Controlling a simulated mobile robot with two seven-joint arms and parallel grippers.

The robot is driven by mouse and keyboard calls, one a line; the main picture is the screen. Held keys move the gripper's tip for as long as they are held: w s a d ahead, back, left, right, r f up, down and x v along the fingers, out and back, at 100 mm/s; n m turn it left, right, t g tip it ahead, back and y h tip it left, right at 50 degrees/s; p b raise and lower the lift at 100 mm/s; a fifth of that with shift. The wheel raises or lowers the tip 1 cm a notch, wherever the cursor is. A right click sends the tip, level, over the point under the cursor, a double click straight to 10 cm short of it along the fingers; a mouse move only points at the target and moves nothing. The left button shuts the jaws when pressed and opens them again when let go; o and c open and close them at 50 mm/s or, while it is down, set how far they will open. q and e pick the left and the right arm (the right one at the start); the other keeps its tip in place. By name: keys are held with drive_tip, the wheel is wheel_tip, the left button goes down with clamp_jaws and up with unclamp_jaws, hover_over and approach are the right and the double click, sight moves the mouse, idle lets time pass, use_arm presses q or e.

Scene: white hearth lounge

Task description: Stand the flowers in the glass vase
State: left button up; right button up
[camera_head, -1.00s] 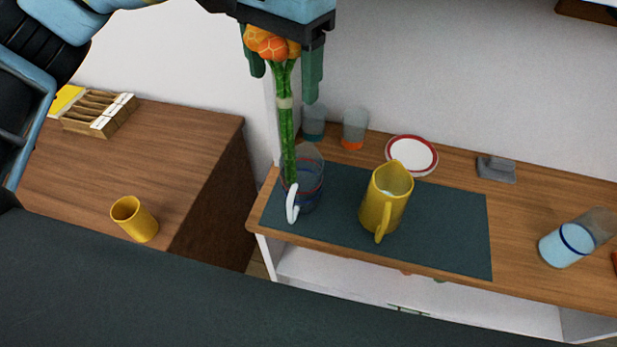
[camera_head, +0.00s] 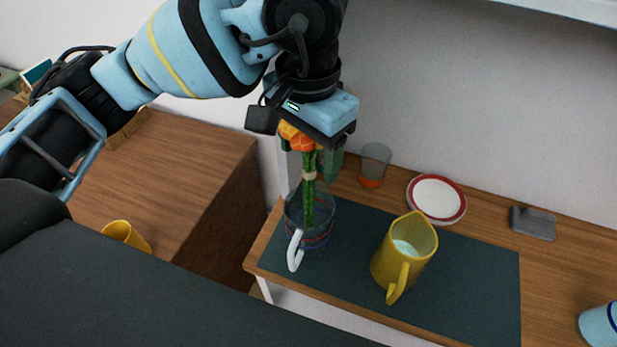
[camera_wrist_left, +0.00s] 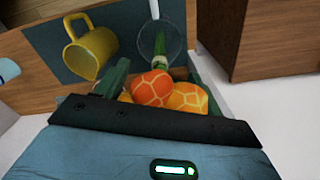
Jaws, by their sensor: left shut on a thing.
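The flowers have orange blooms (camera_head: 297,139) and a bundled green stem (camera_head: 309,205). My left gripper (camera_head: 312,160) is shut on them near the blooms, pointing down above the vase. The blooms (camera_wrist_left: 165,90) fill the space between its fingers in the left wrist view. The clear glass vase (camera_head: 325,218) stands upright on the dark mat's left end, with a white curved handle at its front. The lower stem shows inside the vase's outline, within its round rim (camera_wrist_left: 184,45) in the wrist view. Whether the stem touches the bottom is unclear. My right gripper is out of view.
A yellow pitcher (camera_head: 405,255) stands right of the vase on the dark mat (camera_head: 470,290). Behind are a glass with an orange base (camera_head: 374,165), a red-rimmed plate (camera_head: 437,198) and a grey holder (camera_head: 533,223). A yellow cup (camera_head: 127,235) is on the left cabinet.

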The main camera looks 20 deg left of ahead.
sight(309, 173)
use_arm(q)
drive_tip(key=shift+f, duration=2.4)
drive_tip(key=shift+f, duration=0.15)
drive_tip(key=o, duration=1.3)
drive_tip(key=shift+o, duration=0.2)
wheel_tip(309, 173, up, 12)
drive_tip(key=shift+r, duration=0.25)
